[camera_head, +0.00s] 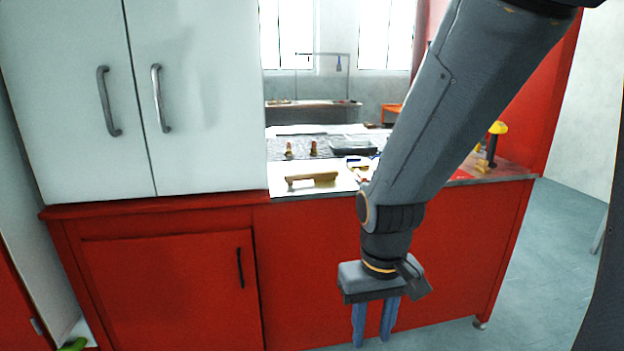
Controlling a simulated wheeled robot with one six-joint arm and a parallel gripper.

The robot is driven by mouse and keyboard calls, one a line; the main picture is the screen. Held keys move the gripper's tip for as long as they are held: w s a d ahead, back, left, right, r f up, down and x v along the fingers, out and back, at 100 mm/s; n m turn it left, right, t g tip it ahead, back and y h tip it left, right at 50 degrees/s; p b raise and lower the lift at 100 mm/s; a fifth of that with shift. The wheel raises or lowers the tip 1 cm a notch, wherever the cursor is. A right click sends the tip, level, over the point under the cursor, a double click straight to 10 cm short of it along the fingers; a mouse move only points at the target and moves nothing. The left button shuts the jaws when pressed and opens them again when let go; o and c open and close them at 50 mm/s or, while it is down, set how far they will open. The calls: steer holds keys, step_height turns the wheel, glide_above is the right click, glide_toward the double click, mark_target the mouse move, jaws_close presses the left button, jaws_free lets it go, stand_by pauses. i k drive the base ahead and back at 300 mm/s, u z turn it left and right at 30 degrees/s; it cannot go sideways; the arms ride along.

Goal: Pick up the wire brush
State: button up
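A wooden-handled brush, seemingly the wire brush (312,179), lies on the light front part of the worktop (290,192), near its front edge. Its bristles are too small to make out. My gripper (372,342) hangs fingers down in front of the red cabinet, lower than the worktop and to the right of the brush. Its two blue fingers are apart with nothing between them. My arm crosses the right side of the view and hides part of the worktop.
A white cabinet (200,90) stands left of the brush. Two small brownish items (313,149) and a dark tray (352,146) are behind it. A yellow-topped tool (497,128) stands at the right end. Open floor (560,250) lies to the right.

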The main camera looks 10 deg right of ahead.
mark_target(326, 176)
steer(key=z, duration=0.45)
steer(key=i, duration=0.95)
steer(key=u, duration=0.2)
